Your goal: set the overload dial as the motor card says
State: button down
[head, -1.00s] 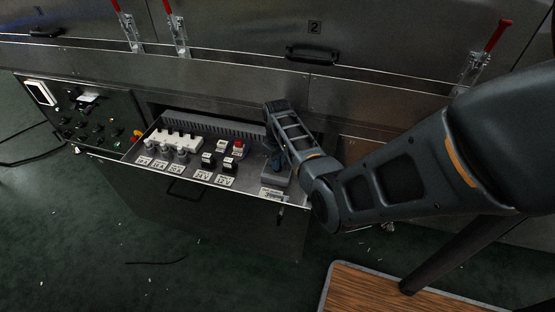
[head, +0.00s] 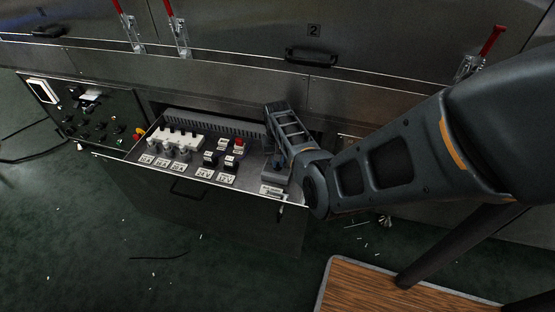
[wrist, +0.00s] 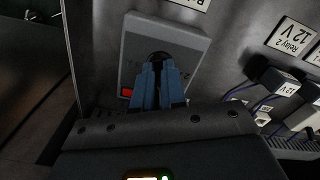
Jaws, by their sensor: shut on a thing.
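The overload unit is a grey block (wrist: 190,49) at one end of the open panel drawer. It has a dark round dial (wrist: 158,57) with scale marks, mostly covered by my fingers, and a red button (wrist: 127,92) at a corner. My gripper (wrist: 158,68) has its blue fingers closed on the dial. In the head view my wrist hides most of the block. A label (wrist: 190,3) is cut off at the top of the wrist view. The dial's setting cannot be read, and I cannot make out a motor card.
The drawer (head: 125,156) also holds white terminals (head: 178,139), labelled relays (head: 210,158) and a red-topped part (head: 239,144). In the wrist view a 12 V relay (wrist: 275,80) with blue wires is close to my gripper. A control panel (head: 85,105) is at left; a wooden tabletop (head: 370,290) is at front.

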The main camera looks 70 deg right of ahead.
dwell(0.4)
jog(key=c, duration=1.2)
grip_release()
jog(key=shift+r, duration=0.1)
notch_tip(320, 180, up, 8)
jog(key=shift+f+p, duration=0.2)
jog(key=shift+p, duration=0.9)
